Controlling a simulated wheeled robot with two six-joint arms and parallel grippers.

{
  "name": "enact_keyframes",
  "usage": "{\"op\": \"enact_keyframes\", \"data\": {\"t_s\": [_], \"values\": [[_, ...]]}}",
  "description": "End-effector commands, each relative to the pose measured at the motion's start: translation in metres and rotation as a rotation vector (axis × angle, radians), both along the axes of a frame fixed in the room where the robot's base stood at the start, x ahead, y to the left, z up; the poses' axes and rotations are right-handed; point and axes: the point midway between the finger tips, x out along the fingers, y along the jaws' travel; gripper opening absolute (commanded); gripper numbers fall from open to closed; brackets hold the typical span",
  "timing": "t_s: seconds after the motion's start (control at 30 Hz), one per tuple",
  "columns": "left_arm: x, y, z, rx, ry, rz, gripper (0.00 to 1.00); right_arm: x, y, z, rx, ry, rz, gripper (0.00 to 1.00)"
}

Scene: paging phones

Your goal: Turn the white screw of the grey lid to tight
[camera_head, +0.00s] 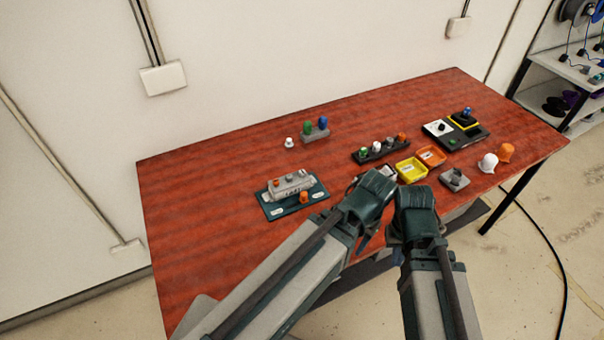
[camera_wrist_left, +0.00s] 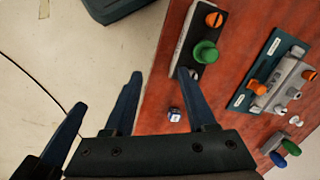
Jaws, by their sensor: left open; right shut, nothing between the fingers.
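The grey lid (camera_head: 291,186) sits on a dark teal board with labels, left of centre on the table. The white screw (camera_head: 302,173) stands on the lid's right end, an orange screw (camera_head: 276,182) on its left end. The lid also shows at the right of the left wrist view (camera_wrist_left: 284,90). My left gripper (camera_wrist_left: 158,75) is open and empty over the table's front edge, away from the lid. My right gripper (camera_head: 398,243) is shut and empty beside the left one, its fingertips hard to make out. Both are right of the lid in the head view.
An orange knob (camera_head: 304,197) stands on the board. A white knob (camera_head: 289,142) and a block with green and blue knobs (camera_head: 316,134) stand behind. A block with green and orange knobs (camera_wrist_left: 200,45) lies near the front edge. Yellow (camera_head: 411,170) and orange trays stand right. The left tabletop is clear.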

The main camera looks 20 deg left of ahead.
Motion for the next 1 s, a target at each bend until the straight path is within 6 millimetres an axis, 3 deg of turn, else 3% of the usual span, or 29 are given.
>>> {"op": "enact_keyframes", "data": {"t_s": [0.17, 0.3, 0.4, 0.5, 0.6, 0.7, 1.0], "values": [[0.067, 0.028, 0.025, -0.017, -0.023, 0.289, 0.56, 0.0, 0.0, 0.025, 0.0, 0.0, -0.002, 0.0], [0.141, 0.085, 0.048, -0.036, -0.052, 0.678, 0.56, 0.0, 0.0, 0.049, 0.001, 0.0, -0.004, 0.0], [0.182, 0.133, 0.062, -0.049, -0.069, 0.939, 0.56, 0.0, 0.0, 0.063, 0.001, 0.0, -0.006, 0.0], [0.211, 0.177, 0.073, -0.059, -0.082, 1.152, 0.56, 0.0, 0.0, 0.074, 0.002, 0.0, -0.007, 0.0], [0.228, 0.21, 0.079, -0.066, -0.091, 1.304, 0.56, 0.0, 0.0, 0.08, 0.002, 0.0, -0.008, 0.0], [0.236, 0.23, 0.082, -0.069, -0.095, 1.393, 0.56, 0.0, 0.0, 0.083, 0.002, 0.0, -0.008, 0.0], [0.237, 0.237, 0.079, -0.071, -0.097, 1.43, 0.56, 0.0, 0.0, 0.08, 0.002, 0.0, -0.008, 0.0]]}}
